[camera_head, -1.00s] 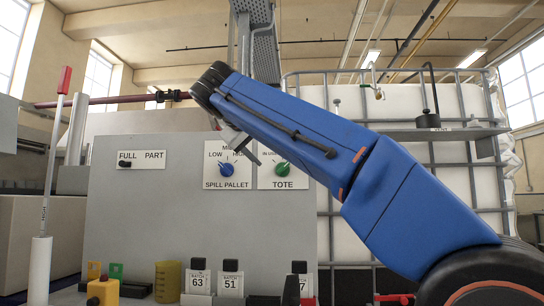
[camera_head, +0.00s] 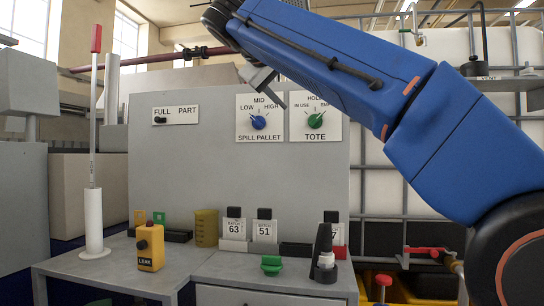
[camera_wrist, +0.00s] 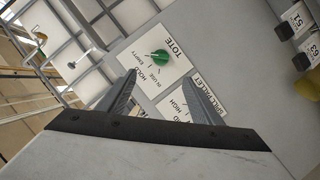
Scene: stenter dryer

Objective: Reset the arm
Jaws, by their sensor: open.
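My blue arm reaches from the lower right to the upper left in the head view. My gripper (camera_head: 268,88) hangs in front of the grey panel, just above the spill pallet selector and partly hidden by the arm. In the wrist view my gripper (camera_wrist: 158,98) has its two grey fingers spread apart with nothing between them. Beyond the fingertips is the TOTE plate with its green knob (camera_wrist: 160,58); that green knob also shows in the head view (camera_head: 316,120). The blue spill pallet knob (camera_head: 259,122) is left of it.
On the bench stand a yellow LEAK box (camera_head: 150,247), a yellow cup (camera_head: 206,228), batch tags (camera_head: 234,229) and a black bottle-like item (camera_head: 324,255). A red-tipped rod stands in a white tube (camera_head: 93,220). A caged white tote (camera_head: 400,190) is behind my arm.

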